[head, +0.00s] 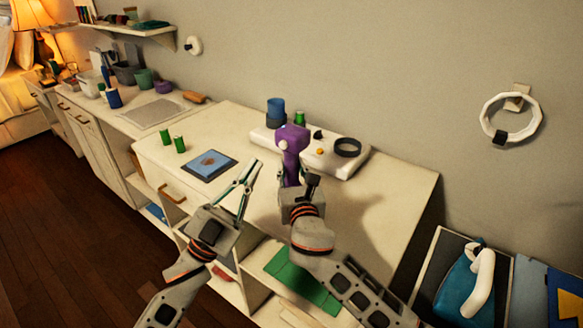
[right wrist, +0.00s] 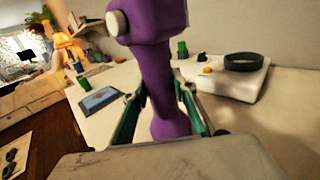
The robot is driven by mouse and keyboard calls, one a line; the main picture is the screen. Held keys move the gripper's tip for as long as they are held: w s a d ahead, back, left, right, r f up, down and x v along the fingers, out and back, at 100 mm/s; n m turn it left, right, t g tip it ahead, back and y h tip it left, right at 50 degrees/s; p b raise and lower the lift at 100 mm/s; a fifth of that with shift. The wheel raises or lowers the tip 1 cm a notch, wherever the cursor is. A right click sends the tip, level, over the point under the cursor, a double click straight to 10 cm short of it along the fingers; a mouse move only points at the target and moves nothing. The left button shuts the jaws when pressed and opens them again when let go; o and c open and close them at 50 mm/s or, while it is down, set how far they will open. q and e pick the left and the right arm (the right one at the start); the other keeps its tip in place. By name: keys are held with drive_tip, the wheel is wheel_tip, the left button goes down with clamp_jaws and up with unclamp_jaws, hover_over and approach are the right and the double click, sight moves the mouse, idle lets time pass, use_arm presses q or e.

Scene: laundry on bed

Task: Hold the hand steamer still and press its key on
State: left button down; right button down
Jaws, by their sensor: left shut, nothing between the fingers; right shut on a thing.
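The purple hand steamer (head: 291,140) is upright above the white cabinet top. My right gripper (head: 292,180) is shut around its handle. In the right wrist view, the steamer (right wrist: 160,75) fills the middle, with a finger on each side of the handle. A pale round part (right wrist: 117,22) sticks out from the steamer's head; I cannot tell if it is the key.
Behind the steamer is a white board (head: 325,158) with a black ring (head: 347,147). A blue tablet-like panel (head: 209,165) and green spools (head: 179,144) lie left on the cabinet top (head: 390,200). The right part of the top is clear. A teal iron (head: 462,290) stands lower right.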

sight(283, 145)
drive_tip(key=shift+f, duration=0.1)
use_arm(q)
drive_tip(key=w+d+f+n+t+y, duration=0.1)
drive_tip(key=w+d+n+t+y, duration=0.1)
drive_tip(key=n, duration=0.9)
drive_tip(key=w+d+f+n+t+y, duration=0.1)
drive_tip(key=w+n+t+y, duration=0.3)
drive_tip(key=n, duration=0.8)
drive_tip(key=shift+w+d+n+y, duration=0.35)
drive_tip(key=shift+w+y, duration=0.65)
drive_tip(key=shift+w, duration=0.35)
drive_tip(key=shift+d, duration=0.1)
